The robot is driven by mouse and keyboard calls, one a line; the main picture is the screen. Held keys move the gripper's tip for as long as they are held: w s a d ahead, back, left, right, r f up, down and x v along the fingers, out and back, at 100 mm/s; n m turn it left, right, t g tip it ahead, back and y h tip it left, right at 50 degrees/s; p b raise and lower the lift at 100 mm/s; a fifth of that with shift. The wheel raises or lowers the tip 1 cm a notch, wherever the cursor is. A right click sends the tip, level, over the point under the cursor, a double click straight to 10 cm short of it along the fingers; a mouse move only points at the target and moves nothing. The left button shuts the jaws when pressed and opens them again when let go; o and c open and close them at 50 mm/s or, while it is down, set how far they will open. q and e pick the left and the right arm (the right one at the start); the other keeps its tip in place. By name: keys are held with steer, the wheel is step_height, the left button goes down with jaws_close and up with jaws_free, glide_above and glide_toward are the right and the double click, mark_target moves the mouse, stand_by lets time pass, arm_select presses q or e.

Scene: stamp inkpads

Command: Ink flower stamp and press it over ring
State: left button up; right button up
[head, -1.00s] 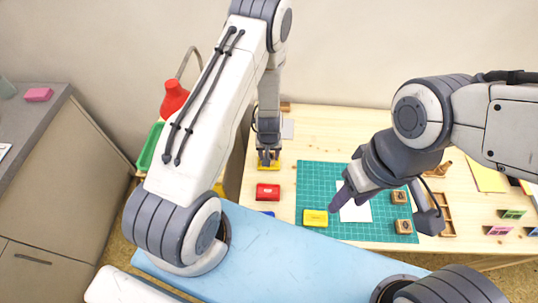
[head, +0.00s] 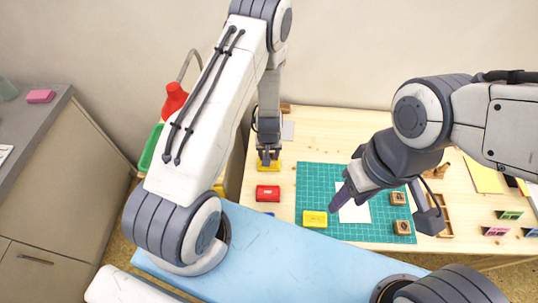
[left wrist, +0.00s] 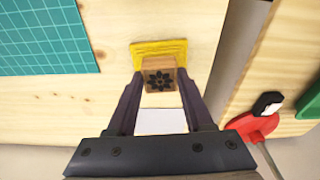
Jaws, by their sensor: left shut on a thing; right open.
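My left gripper (head: 268,160) is shut on the flower stamp (left wrist: 161,80), a small wooden block with a dark flower on its upper face. The stamp is between the fingers at a yellow inkpad (left wrist: 158,50). That pad also shows in the head view (head: 269,167), partly under the gripper. I cannot tell whether the stamp touches it. White paper (head: 355,213) lies on the green mat (head: 312,178), partly hidden by my right gripper. My right gripper (head: 382,217) is open and empty above the paper and mat. I cannot make out a ring.
A red inkpad (head: 268,192) stands left of the mat. Another yellow box (head: 315,218) lies at the mat's lower left. Two wooden stamps (head: 398,198) (head: 402,227) stand on the mat's right. A red bottle (left wrist: 255,127) is near the table's left edge.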

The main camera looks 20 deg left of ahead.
arm_select(q)
step_height(320, 180, up, 6)
steer(key=p, duration=0.5)
steer(key=shift+f, duration=0.15)
steer(key=shift+f, duration=0.1)
